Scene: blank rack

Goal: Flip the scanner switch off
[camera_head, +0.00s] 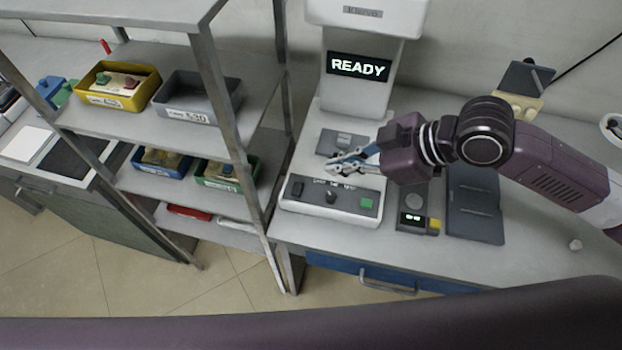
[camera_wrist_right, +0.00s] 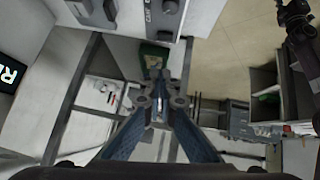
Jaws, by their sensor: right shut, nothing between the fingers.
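The scanner (camera_head: 318,104) is a white machine at the back of the bench, with a lit screen (camera_head: 358,67) reading READY. Its control panel (camera_head: 346,207) in front carries a dark rocker switch (camera_head: 297,188) at the left, a dark knob (camera_head: 330,197) in the middle and a green button (camera_head: 366,203) at the right. Which way the switch is tipped is too small to tell. My right gripper (camera_head: 330,165) is shut and empty, above and behind the panel, apart from the switch. Its fingers also show in the right wrist view (camera_wrist_right: 160,88). My left gripper is out of view.
A metal rack (camera_head: 140,130) stands left of the scanner, its post close to the panel. It holds a yellow bin (camera_head: 101,101), a grey bin (camera_head: 190,113) and lower bins. A small grey device (camera_head: 414,219) and a dark tray (camera_head: 474,232) lie right of the panel.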

